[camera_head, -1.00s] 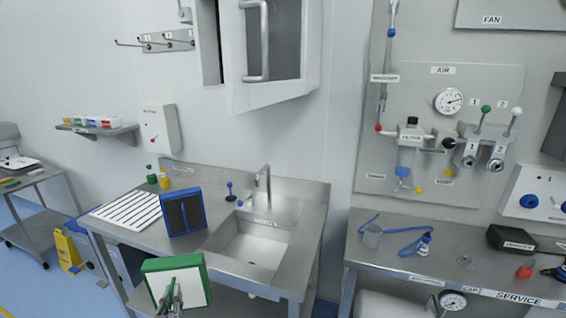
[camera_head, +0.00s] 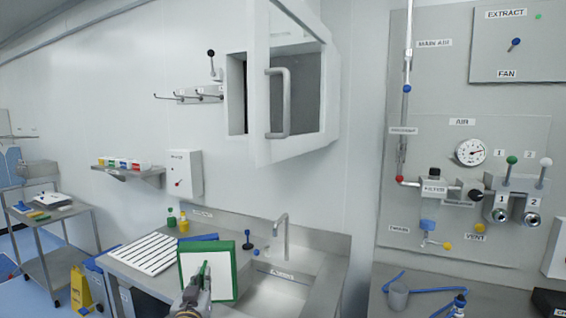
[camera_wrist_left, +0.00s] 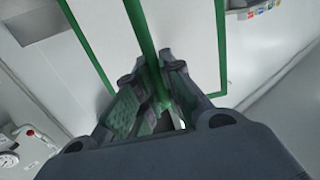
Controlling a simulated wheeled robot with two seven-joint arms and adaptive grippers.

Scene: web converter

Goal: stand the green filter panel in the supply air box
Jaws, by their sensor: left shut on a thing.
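The green filter panel (camera_head: 222,272) has a green frame and a white face. My left gripper (camera_head: 204,274) is shut on the green bar on its face and holds it upright in front of the sink bench. In the left wrist view the panel (camera_wrist_left: 185,40) fills the upper part, with its green bar between the fingers of my left gripper (camera_wrist_left: 155,85). The supply air box (camera_head: 262,105) is a white wall box above the sink, with its door swung open and a grey handle (camera_head: 279,103) on the door. Much of its inside is hidden. My right gripper is out of view.
A blue-framed panel (camera_head: 203,237) is mostly hidden behind the green one. The sink tap (camera_head: 285,240), two small bottles (camera_head: 177,221) and a white slatted rack (camera_head: 150,253) are on the bench. Wall hooks (camera_head: 188,96) are left of the box.

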